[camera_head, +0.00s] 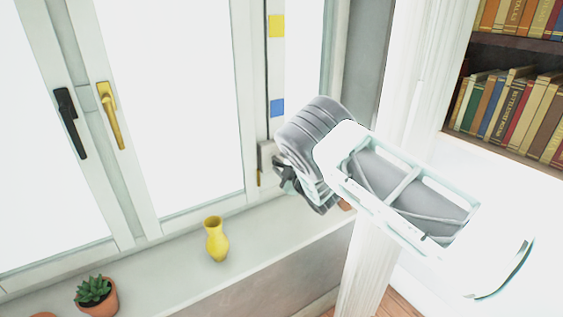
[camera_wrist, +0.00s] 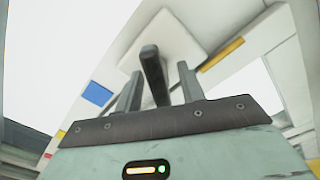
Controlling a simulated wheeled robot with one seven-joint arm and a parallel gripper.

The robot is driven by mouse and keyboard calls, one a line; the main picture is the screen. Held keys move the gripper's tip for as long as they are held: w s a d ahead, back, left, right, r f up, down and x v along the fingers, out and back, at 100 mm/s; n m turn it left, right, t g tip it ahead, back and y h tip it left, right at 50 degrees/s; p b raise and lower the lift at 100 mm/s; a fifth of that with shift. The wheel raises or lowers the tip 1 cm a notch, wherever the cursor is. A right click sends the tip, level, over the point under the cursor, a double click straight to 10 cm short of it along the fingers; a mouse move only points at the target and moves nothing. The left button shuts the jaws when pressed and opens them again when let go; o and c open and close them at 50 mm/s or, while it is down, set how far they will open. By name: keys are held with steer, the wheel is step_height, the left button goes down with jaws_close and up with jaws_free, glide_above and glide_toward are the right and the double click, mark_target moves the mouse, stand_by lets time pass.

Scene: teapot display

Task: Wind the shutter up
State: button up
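A pale square winder plate (camera_wrist: 165,38) with a dark grey crank handle (camera_wrist: 152,72) shows in the wrist view. The plate also shows at the right window frame in the head view (camera_head: 266,156), largely hidden by my arm. My gripper (camera_wrist: 158,92) has its two fingers apart, one on each side of the handle, with small gaps visible. I cannot tell whether either finger touches it. In the head view my gripper (camera_head: 284,172) is at the plate, partly hidden by the wrist. The shutter itself cannot be made out.
A strip with a yellow square (camera_head: 276,26) and a blue square (camera_head: 277,108) runs above the plate. Below are the sill with a yellow vase (camera_head: 217,240) and a potted succulent (camera_head: 96,294). Window handles, black (camera_head: 70,123) and brass (camera_head: 110,114), are left. Bookshelves (camera_head: 508,105) stand right.

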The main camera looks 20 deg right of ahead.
steer(key=shift+w, duration=0.25)
jaws_close()
steer(key=shift+f+m+b, duration=0.1)
steer(key=shift+m+b, duration=0.2)
steer(key=shift+b, duration=0.05)
